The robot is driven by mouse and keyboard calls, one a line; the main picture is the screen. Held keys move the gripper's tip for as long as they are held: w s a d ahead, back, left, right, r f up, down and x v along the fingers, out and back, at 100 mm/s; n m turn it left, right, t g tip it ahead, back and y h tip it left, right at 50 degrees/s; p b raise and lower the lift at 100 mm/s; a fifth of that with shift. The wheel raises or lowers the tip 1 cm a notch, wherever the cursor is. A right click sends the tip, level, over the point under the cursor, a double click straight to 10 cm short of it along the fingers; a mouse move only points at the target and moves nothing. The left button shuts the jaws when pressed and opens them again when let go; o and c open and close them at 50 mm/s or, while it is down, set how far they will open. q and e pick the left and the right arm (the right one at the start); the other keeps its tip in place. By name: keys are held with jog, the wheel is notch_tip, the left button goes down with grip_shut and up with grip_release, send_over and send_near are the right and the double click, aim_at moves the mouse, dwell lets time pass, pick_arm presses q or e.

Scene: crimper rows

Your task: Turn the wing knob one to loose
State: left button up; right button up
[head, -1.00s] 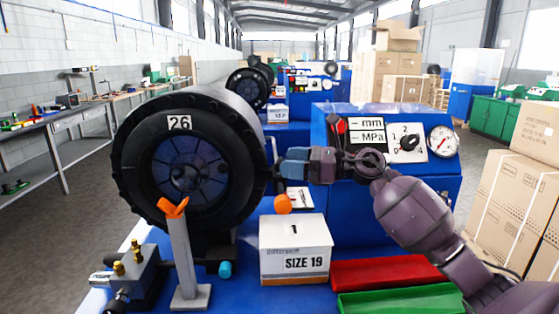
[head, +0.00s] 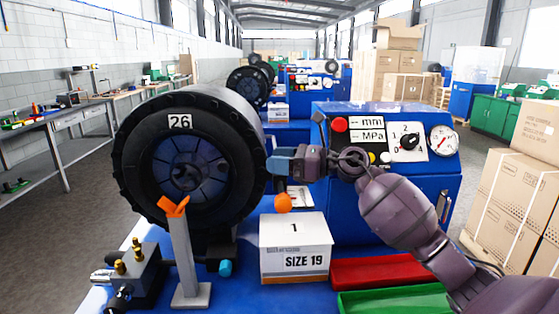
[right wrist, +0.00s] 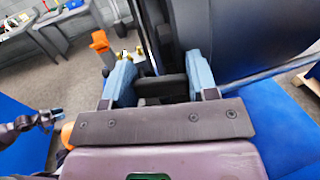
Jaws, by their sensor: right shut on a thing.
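My right gripper (head: 278,164) reaches in from the right to the right side of the large black crimper head (head: 245,135), which bears the number 26. In the right wrist view its two blue fingers (right wrist: 157,86) are shut on a dark flat piece (right wrist: 165,88), which looks like the wing of the wing knob. In the head view the knob is hidden by the fingers and the head's rim, and no marking on it can be read. What looks like my left gripper (right wrist: 45,120) shows small at the left of the right wrist view; its jaws cannot be made out.
A grey post with an orange top (head: 175,207) stands before the head. A SIZE 19 box (head: 295,250), an orange ball (head: 283,203), a red tray (head: 385,270) and a green tray (head: 400,298) are below my right arm. The control panel (head: 385,138) stands behind it.

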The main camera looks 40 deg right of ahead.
jog(key=shift+w+f+n+g+y+b, duration=0.1)
jog(key=shift+f+n+g+y+b, duration=0.35)
jog(key=shift+b, duration=0.45)
jog(key=shift+n+g+y+b, duration=0.45)
jog(key=shift+g+y+b, duration=0.1)
jog(key=shift+g+b, duration=0.25)
jog(key=shift+r+n+g, duration=0.15)
jog(key=shift+n+g, duration=0.1)
jog(key=shift+n, duration=0.05)
jog(key=shift+r+n+g+y+b, duration=0.2)
jog(key=shift+n+g+y+b, duration=0.1)
jog(key=shift+g+y+b, duration=0.15)
jog(key=shift+r, duration=0.15)
jog(key=o, duration=0.9)
pick_arm(q)
notch_tip(320, 180, down, 3)
jog(key=shift+w+d+f, duration=0.1)
jog(key=shift+w+d, duration=0.05)
pick_arm(e)
jog(key=shift+o, duration=0.2)
